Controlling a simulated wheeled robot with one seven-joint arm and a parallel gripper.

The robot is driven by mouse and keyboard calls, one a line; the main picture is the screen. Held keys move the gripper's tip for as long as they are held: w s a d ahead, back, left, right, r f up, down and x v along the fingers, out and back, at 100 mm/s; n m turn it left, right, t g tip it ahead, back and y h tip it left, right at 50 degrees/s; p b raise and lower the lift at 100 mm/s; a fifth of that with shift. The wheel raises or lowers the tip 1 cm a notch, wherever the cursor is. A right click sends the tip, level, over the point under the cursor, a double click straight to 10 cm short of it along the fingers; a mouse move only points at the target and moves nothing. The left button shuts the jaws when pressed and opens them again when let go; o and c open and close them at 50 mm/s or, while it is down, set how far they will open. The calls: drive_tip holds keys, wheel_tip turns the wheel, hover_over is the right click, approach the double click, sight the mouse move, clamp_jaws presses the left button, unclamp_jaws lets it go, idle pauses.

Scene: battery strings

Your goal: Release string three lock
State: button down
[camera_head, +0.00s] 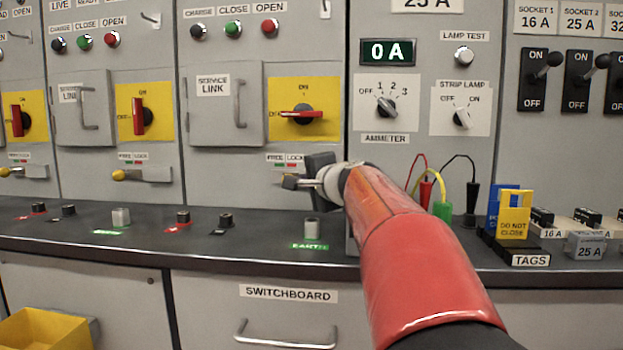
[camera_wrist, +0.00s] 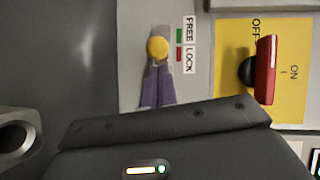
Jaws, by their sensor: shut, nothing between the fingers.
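The lock under the right-hand switch panel has a yellow knob (camera_wrist: 157,48) in the wrist view, beside the label plate (camera_wrist: 189,46) marked FREE and LOCK. The knob lies between the level of the green mark and the red mark. My gripper (camera_wrist: 156,72) is shut and empty, its fingertips right below the knob in that view; I cannot tell whether they touch it. In the head view my gripper (camera_head: 287,182) is in front of this lock, just under its label (camera_head: 285,161), and hides the knob. The panel's red handle (camera_head: 302,115) is horizontal.
Two like panels to the left have vertical red handles (camera_head: 138,117) and yellow-knobbed locks (camera_head: 119,175). A black ledge (camera_head: 150,235) with several terminals runs below. Test leads (camera_head: 426,190) and tags (camera_head: 514,215) stand to the right of my arm.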

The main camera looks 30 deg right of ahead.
drive_tip(key=shift+w+f, duration=0.1)
drive_tip(key=shift+w, duration=0.55)
drive_tip(key=shift+w+a+p, duration=0.15)
drive_tip(key=shift+w+a, duration=0.35)
drive_tip(key=shift+a, duration=0.25)
drive_tip(key=shift+w+a+p, duration=0.15)
drive_tip(key=shift+w+a, duration=0.3)
drive_tip(key=shift+a, duration=0.3)
